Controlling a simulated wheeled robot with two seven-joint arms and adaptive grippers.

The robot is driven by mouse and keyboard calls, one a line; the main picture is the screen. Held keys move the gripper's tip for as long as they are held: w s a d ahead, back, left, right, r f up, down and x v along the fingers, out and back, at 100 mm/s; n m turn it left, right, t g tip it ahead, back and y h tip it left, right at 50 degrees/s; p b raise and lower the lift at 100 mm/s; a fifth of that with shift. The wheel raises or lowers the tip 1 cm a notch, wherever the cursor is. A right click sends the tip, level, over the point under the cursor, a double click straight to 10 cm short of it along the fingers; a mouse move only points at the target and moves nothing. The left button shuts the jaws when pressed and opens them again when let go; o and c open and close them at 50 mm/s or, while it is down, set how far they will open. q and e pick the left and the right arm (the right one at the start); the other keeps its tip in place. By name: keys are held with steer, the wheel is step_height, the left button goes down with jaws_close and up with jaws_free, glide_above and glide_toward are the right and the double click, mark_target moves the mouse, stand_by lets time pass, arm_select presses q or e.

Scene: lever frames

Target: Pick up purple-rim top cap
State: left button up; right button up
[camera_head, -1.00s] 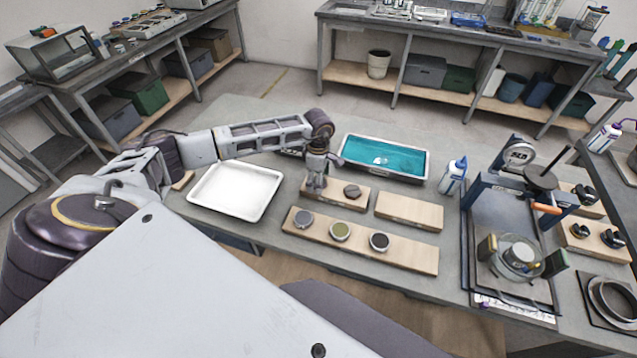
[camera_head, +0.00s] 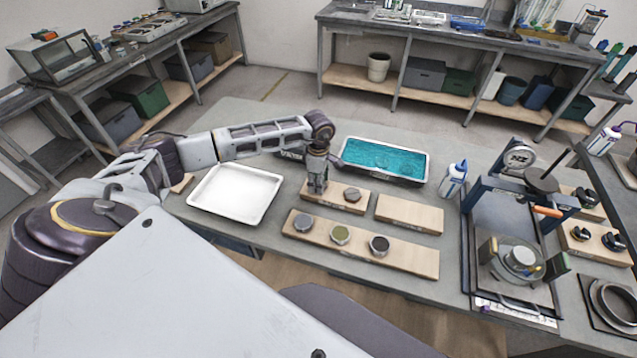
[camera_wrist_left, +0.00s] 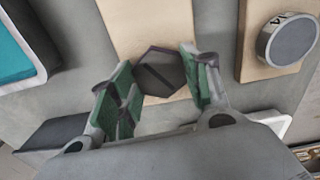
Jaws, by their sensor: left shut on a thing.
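My left gripper (camera_head: 317,188) stands over the left end of a short wooden board on the bench, its fingers pointing down. In the left wrist view, its green-padded fingers (camera_wrist_left: 158,72) are on both sides of a dark hexagonal cap (camera_wrist_left: 160,72) with a purplish-grey edge. The gripper is shut on this cap, which is over or on the pale board (camera_wrist_left: 135,22); whether it is lifted I cannot tell. In the head view the fingers hide the cap. Another dark cap (camera_head: 352,194) sits to the right on the same board. My right gripper is not in view.
A long board (camera_head: 410,258) with several round pucks lies in front. An empty white tray (camera_head: 215,212) is to the left, and a teal-filled tray (camera_head: 385,158) behind. A bare board (camera_head: 410,213) and a blue-framed press (camera_head: 500,190) stand to the right.

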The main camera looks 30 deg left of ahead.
arm_select(q)
step_height(320, 180, up, 8)
steer(key=shift+f+b, duration=0.15)
steer(key=shift+b, duration=0.7)
steer(key=shift+r, duration=0.9)
